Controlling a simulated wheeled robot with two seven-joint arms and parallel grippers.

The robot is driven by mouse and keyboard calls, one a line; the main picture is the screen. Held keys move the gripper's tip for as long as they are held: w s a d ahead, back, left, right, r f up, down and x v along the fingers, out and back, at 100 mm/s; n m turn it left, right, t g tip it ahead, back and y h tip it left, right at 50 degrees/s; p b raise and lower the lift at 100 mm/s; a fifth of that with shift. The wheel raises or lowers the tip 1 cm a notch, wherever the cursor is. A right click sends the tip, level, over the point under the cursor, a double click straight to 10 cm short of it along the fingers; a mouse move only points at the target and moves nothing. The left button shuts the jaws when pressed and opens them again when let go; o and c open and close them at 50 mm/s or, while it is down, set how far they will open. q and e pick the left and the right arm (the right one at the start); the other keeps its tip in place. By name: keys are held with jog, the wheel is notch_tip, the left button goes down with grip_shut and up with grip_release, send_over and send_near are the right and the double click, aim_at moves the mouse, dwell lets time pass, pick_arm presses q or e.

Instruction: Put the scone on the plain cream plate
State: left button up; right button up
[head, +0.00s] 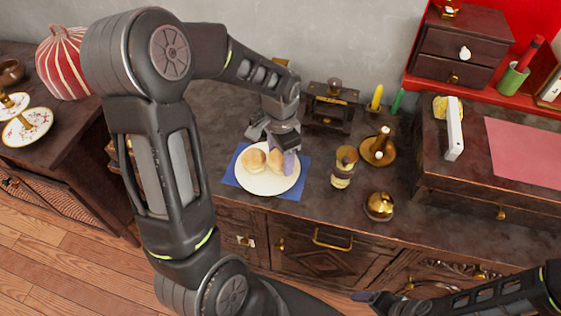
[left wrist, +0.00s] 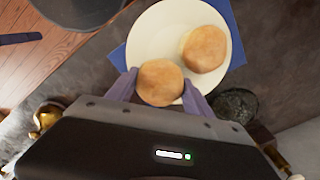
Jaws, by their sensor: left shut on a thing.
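A plain cream plate (head: 268,188) lies on a blue napkin (head: 296,189) on the dark counter; it also shows in the left wrist view (left wrist: 150,40). One round golden scone (head: 255,158) rests on the plate, and it shows in the left wrist view (left wrist: 205,48). My left gripper (left wrist: 160,90) is shut on a second scone (left wrist: 161,82), with one purple finger on each side of it. This scone is over the plate beside the first; I cannot tell whether it touches the plate. My right gripper (head: 378,300) is low at the bottom right, apart from the plate, its jaws unclear.
A glass (head: 343,167), a brass bell-like thing (head: 379,205) and a brass candle holder (head: 378,149) stand right of the plate. A small dark wooden stand (head: 331,105) is behind it. A striped pumpkin-like jar (head: 63,62) is at far left.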

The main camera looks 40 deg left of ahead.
pick_arm(q)
jog(key=shift+f, duration=1.3)
jog(key=o, duration=1.4)
jog(key=shift+f, duration=0.1)
jog(key=shift+c, duration=0.2)
notch_tip(320, 180, up, 12)
jog(key=shift+r, duration=0.15)
